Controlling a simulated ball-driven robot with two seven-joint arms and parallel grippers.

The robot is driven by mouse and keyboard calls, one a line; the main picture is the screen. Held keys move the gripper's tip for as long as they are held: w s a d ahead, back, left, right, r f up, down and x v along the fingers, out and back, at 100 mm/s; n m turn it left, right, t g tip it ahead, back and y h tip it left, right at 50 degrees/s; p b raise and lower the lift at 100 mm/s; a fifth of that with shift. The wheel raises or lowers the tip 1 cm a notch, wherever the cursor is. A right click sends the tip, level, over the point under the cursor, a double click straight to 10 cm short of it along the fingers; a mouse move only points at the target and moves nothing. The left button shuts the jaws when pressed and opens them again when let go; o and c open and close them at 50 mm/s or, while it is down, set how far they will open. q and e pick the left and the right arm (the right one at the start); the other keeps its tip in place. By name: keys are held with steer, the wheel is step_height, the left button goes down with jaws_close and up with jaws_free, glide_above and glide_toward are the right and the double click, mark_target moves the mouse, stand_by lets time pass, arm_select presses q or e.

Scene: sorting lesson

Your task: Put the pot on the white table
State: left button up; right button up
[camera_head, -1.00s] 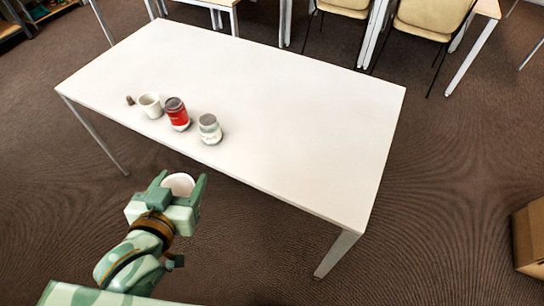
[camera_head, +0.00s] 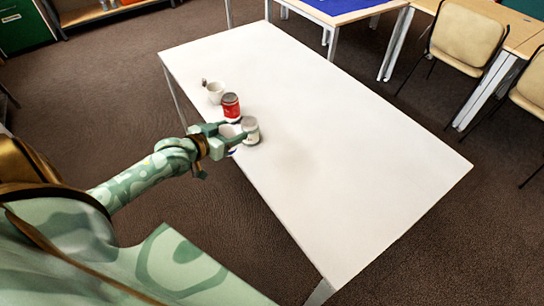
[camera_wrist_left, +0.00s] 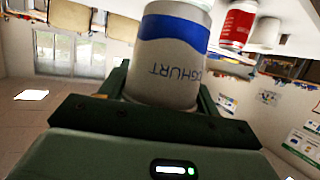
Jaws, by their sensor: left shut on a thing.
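The pot (camera_head: 231,131) is a white cup-like yoghurt pot with a blue band, partly hidden by my gripper in the head view. In the left wrist view the pot (camera_wrist_left: 172,55) fills the upper middle, its lettering upside down. My left gripper (camera_head: 233,131) is shut on it, one finger on each side. I cannot tell whether the pot touches the table. My right gripper is in neither view.
A red jar (camera_head: 231,107), a white mug (camera_head: 215,92) and a small brown thing (camera_head: 204,82) stand in a row beyond the grey-lidded jar. The table's middle and right are clear. Chairs (camera_head: 466,42) and other tables stand behind.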

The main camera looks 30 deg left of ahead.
arm_select(q)
steer(key=w+d+f+b, duration=0.2)
steer(key=w+f, duration=0.1)
steer(key=w+d+f+b, duration=0.2)
steer(key=w+d+f, duration=0.1)
steer(key=w, duration=0.1)
steer(key=w+d+f+b, duration=0.1)
steer(key=w+d+f, duration=0.2)
steer(key=shift+w+f+b, duration=0.25)
steer(key=shift+f+b, duration=0.05)
steer(key=shift+b, duration=0.1)
step_height(320, 180, down, 4)
steer(key=shift+w+d+r+b, duration=0.1)
steer(key=shift+d+r+b, duration=0.1)
steer(key=shift+b, duration=0.7)
steer(key=shift+a+r, duration=0.1)
steer(key=shift+r, duration=0.1)
steer(key=o, duration=0.9)
steer(key=shift+f, duration=0.1)
steer(key=shift+o, duration=0.2)
